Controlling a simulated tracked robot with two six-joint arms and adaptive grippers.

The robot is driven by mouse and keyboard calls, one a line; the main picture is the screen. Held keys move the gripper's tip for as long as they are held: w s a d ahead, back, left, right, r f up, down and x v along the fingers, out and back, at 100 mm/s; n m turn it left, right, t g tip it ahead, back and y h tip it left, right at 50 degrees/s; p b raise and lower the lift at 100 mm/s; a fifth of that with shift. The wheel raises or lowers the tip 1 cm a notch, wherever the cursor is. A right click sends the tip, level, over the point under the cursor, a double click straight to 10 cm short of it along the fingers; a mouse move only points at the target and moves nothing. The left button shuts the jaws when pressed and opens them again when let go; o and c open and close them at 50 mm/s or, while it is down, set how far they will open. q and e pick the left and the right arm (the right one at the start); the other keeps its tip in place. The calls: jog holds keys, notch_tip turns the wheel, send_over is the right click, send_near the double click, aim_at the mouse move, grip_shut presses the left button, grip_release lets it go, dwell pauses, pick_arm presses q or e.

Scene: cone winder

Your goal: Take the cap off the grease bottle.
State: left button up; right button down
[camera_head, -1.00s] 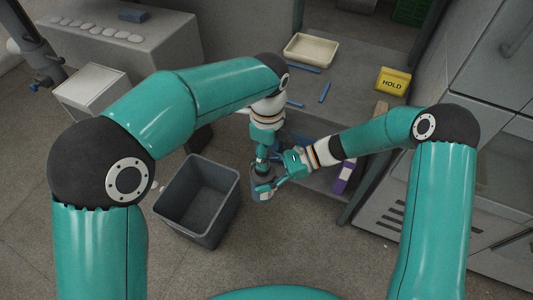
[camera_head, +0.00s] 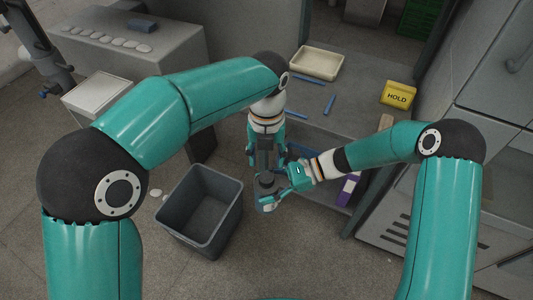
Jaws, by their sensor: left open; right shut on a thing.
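The grease bottle (camera_head: 266,188) is a small dark grey cylinder, upright at the middle of the view. My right gripper (camera_head: 271,201) is shut on it from the right, and its fingers hide part of the bottle's side. My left gripper (camera_head: 265,162) points down just above the bottle's top. Its two fingers are spread wide, left and right of the bottle's axis. The cap is too small and dark to make out apart from the bottle's top, so I cannot tell whether it is on.
An open grey bin (camera_head: 201,212) stands on the floor left of the bottle. Behind is a grey bench (camera_head: 355,112) with a cream tray (camera_head: 317,63), blue sticks (camera_head: 329,104) and a yellow HOLD box (camera_head: 397,95). A purple-and-white container (camera_head: 347,188) is right.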

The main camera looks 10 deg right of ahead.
aim_at(267, 177)
pick_arm(q)
notch_tip(267, 177, down, 8)
jog(key=shift+r, duration=0.25)
jog(key=shift+c, duration=0.2)
